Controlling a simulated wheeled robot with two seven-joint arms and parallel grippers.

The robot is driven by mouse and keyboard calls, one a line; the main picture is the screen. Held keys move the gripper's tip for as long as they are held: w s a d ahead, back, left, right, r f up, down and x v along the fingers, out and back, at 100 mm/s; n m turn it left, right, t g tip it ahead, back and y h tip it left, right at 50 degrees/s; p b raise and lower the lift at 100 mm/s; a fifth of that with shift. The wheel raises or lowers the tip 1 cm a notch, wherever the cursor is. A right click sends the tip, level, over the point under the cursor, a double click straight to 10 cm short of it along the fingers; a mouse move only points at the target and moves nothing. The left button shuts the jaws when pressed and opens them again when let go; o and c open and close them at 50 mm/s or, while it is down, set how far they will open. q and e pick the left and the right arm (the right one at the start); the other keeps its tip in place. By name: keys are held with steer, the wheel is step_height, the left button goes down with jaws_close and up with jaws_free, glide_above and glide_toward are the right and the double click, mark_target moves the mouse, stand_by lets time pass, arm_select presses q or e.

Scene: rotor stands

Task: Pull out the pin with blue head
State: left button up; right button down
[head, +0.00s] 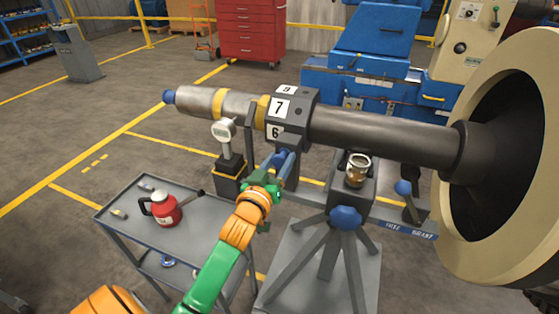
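A dark shaft (380,136) runs across a stand, with a numbered block (292,113) around it showing 7 and 6. Blue-headed parts in the head view are a round blue cap (169,97) on the shaft's left end, a blue knob (345,216) on the stand's front and another blue knob (403,187) to its right. I cannot tell which is the pin's head. My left gripper (285,160) reaches up just below the numbered block, with slender blue parts at its tip. Whether it is open or holds anything is too small to tell. My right gripper is out of view.
A grey cart (205,216) with a red can (161,208) stands at the left. A dial gauge (224,133) stands behind my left gripper. A brass fitting (358,169) sits on the stand. A large cream-rimmed disc (520,238) fills the right side.

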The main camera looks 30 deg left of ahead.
arm_select(q)
jaws_close()
stand_by(1.1)
